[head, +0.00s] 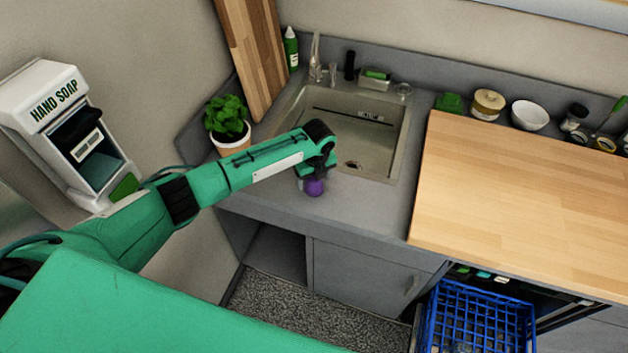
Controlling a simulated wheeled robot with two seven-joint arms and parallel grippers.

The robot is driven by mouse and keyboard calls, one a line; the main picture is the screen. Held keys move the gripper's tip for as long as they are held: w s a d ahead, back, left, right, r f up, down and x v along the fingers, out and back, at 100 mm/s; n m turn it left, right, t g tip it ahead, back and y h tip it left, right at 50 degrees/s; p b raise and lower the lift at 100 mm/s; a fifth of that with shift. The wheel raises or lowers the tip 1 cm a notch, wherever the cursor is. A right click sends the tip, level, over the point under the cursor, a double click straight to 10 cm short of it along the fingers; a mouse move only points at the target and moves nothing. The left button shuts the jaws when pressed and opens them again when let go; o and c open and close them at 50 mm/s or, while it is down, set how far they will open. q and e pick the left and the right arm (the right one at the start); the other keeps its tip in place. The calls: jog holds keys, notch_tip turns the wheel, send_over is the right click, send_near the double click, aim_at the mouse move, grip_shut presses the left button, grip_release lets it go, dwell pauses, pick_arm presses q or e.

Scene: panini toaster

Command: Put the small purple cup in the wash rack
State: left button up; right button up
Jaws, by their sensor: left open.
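The small purple cup (314,187) stands on the grey counter in front of the sink. My left gripper (311,178) is right above the cup and hides its upper part. The gripper is open; I cannot tell whether its fingers are around the cup or just over it. The blue wash rack (479,318) is at the lower right, below the counter level, and is cut off by the picture's bottom edge. My right gripper is not in view.
The sink (385,148) lies behind my left gripper. A potted plant (228,121) and a hand soap dispenser (75,130) stand to the left. A wooden worktop (520,200) extends right, above the rack. The grey counter (375,208) right of the cup is clear.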

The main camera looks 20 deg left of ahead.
pick_arm(q)
jog(key=c, duration=1.2)
jog(key=shift+o, duration=0.2)
